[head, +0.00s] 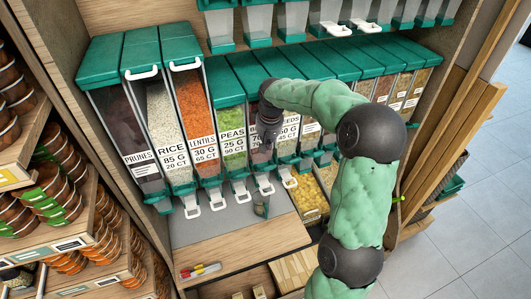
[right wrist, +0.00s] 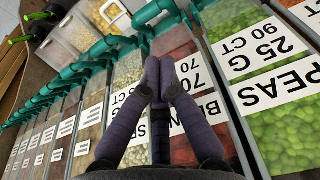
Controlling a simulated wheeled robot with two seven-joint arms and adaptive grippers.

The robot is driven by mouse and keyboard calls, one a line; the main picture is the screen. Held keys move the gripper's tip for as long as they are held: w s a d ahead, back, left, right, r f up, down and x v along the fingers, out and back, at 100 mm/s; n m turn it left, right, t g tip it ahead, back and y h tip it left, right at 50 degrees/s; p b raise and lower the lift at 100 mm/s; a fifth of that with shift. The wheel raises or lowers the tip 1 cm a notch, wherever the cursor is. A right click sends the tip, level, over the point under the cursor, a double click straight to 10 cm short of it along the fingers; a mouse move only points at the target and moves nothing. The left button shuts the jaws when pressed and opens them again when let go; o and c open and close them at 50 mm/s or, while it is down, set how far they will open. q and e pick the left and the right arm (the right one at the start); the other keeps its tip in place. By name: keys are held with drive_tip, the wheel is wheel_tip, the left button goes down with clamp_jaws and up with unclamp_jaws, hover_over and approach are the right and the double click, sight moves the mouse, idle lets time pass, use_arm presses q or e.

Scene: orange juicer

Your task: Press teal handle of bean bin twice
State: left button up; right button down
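The bean bin (right wrist: 185,45) shows in the right wrist view with reddish-brown contents and a label partly covered by my fingers. Its teal handle (head: 264,180), with a white end, sticks out below the bin in the head view. My right gripper (head: 263,152) points down in front of the bean bin, above the handle and apparently apart from it. In the right wrist view its dark fingers (right wrist: 160,72) are closed together with nothing between them, and a teal spout part lies beyond the tips. The gripper hides most of the bean bin in the head view. My left gripper is not in view.
The pea bin (head: 231,122) stands just left, with lentils, rice and prunes further left. More bins (head: 400,92) run right. A grey counter mat (head: 225,220) lies below the handles. Trays of dry goods (head: 308,197) sit right; jar shelves (head: 70,245) stand left.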

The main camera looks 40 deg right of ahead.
sight(267, 167)
drive_tip(key=f, duration=0.3)
drive_tip(key=w+f, duration=0.1)
drive_tip(key=f, duration=0.5)
drive_tip(key=shift+w+d+f+p, duration=0.2)
drive_tip(key=shift+w+d+p, duration=0.05)
drive_tip(key=shift+w+p, duration=0.15)
drive_tip(key=shift+s+a+f+t+h+b, duration=0.25)
drive_tip(key=shift+s+f+t+b, duration=0.6)
drive_tip(key=shift+b, duration=2.55)
drive_tip(key=s+a+f+t+h+b, duration=0.1)
drive_tip(key=t+b, duration=0.5)
drive_tip(key=b, duration=1.9)
drive_tip(key=shift+s+f+h, duration=0.55)
drive_tip(key=shift+s+f, duration=0.7)
drive_tip(key=shift+f, duration=0.65)
drive_tip(key=shift+a, duration=0.1)
